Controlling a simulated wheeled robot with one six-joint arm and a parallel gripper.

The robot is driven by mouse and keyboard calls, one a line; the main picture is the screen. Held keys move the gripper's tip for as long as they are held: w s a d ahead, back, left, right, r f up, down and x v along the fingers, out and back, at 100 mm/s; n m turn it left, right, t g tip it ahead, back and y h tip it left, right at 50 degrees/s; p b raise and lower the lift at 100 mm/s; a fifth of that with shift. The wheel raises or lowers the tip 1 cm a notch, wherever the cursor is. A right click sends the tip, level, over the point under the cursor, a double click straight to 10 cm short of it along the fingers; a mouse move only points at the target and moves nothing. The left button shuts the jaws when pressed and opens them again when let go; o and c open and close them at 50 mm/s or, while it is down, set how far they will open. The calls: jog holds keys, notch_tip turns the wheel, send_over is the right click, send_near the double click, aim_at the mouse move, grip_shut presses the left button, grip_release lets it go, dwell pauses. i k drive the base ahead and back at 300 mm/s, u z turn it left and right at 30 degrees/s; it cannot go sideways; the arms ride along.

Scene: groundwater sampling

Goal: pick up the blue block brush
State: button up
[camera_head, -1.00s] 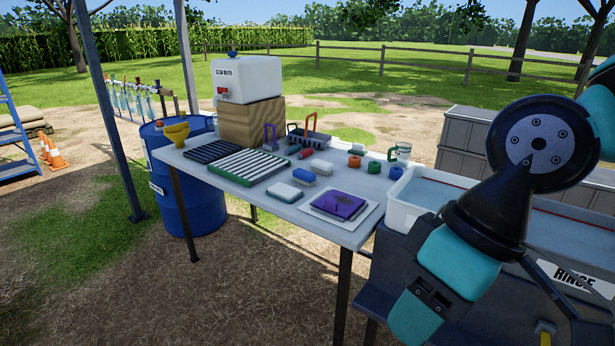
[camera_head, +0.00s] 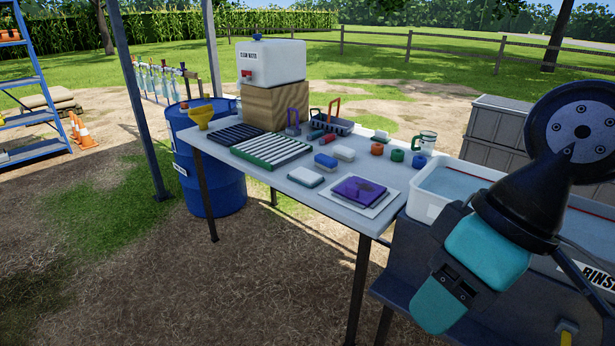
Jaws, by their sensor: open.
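The blue block brush (camera_head: 325,161) lies on the grey table, near the middle of its top. It shows a blue top over a paler lower part. A white block with a blue base (camera_head: 343,153) lies just behind and to the right of it. A second white-topped block (camera_head: 306,177) lies in front and to the left. My teal and black arm fills the right side, in front of the rinse trough, well apart from the brush. I cannot make out my gripper's fingers in this view. Nothing touches or covers the brush.
The table (camera_head: 270,182) also holds a striped rack (camera_head: 272,147), a purple cloth (camera_head: 358,190) on a pale board, a caddy (camera_head: 330,124), coloured rings (camera_head: 397,155) and a mug (camera_head: 424,143). A rinse trough (camera_head: 428,207) adjoins on the right. Bare ground lies before the table.

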aim_at(329, 164)
jog(key=u, duration=0.3)
jog(key=i, duration=0.65)
jog(key=u, duration=0.6)
jog(key=i, duration=1.85)
jog(key=z, duration=0.3)
